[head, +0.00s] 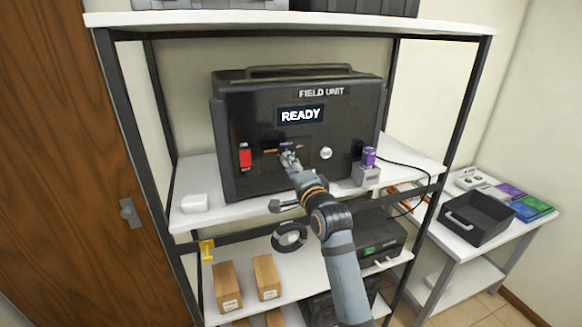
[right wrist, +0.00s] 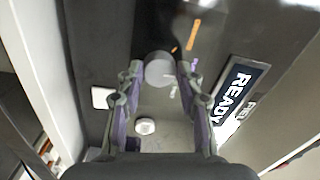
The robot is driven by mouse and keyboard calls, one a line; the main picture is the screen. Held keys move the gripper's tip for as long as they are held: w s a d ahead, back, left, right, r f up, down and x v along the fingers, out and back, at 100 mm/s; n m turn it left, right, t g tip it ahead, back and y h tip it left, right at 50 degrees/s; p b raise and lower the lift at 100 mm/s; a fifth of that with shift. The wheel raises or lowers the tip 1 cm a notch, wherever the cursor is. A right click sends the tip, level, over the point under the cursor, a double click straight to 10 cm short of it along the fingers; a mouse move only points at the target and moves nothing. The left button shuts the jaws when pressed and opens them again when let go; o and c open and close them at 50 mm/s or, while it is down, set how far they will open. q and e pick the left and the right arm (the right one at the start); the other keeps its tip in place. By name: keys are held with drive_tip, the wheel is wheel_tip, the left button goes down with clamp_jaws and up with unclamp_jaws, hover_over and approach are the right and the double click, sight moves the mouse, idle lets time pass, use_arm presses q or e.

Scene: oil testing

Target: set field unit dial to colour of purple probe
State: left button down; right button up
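The black field unit (head: 303,103) stands on the rack's upper shelf, its screen (head: 301,114) reading READY. The purple probe (head: 369,156) stands upright in a grey holder at the unit's right front. My right gripper (head: 289,158) is at the unit's front panel and mostly covers the dial in the head view. In the right wrist view, the round grey dial (right wrist: 159,69) sits between the two fingertips, which appear to press its sides. Orange (right wrist: 194,35) and purple (right wrist: 195,72) marks lie beside the dial. The dial's pointer direction is not clear. My left gripper is not in view.
A red switch (head: 245,156) is left of the dial and a round white button (head: 326,153) right of it. A black tray (head: 474,220) stands on the side table at right.

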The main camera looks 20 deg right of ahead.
drive_tip(key=o, duration=0.3)
drive_tip(key=s, duration=1.2)
drive_tip(key=shift+d+f, duration=0.3)
drive_tip(key=shift+d, duration=0.1)
